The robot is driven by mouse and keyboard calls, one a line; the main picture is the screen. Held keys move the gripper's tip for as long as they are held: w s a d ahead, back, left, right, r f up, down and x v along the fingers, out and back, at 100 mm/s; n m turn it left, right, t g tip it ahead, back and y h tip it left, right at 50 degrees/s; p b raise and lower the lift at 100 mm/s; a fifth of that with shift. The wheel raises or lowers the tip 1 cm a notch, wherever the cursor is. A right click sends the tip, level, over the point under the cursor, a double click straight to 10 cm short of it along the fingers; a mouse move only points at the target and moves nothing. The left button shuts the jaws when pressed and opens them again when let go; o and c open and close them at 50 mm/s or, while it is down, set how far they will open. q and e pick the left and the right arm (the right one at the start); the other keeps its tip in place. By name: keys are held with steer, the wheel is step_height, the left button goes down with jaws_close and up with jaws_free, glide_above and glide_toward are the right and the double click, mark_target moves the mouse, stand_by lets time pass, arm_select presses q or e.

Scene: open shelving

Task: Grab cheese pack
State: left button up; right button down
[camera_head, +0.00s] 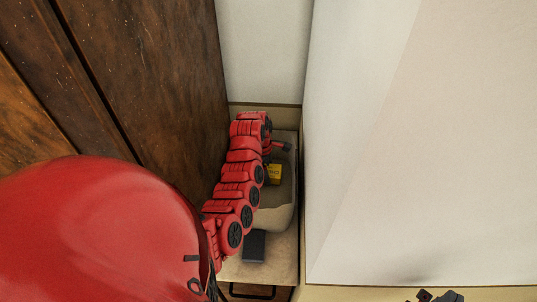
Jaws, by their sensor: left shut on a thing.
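A small yellow pack with dark marks (274,174), which looks like the cheese pack, shows beside the far end of my red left arm. My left gripper (273,160) is at that end, small and partly hidden by the arm, and is shut on the pack. Both are over a pale beige rounded container (285,215). Dark parts of what looks like my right gripper (440,297) show at the bottom edge, cut off by the frame; its jaws cannot be made out.
The container stands on a narrow light-topped cabinet (282,262) with a dark box (254,246) near its front. A dark brown wooden panel (160,70) closes in the left side and a white wall (430,130) the right. Room between them is tight.

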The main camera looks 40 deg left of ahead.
arm_select(q)
steer(key=c, duration=0.4)
step_height(320, 180, up, 8)
steer(key=p, duration=0.3)
steer(key=shift+f+p, duration=0.1)
steer(key=shift+p, duration=0.2)
step_height(320, 180, up, 6)
steer(key=p, duration=0.6)
step_height(320, 180, up, 4)
glide_above(269, 170)
steer(key=shift+s, duration=0.1)
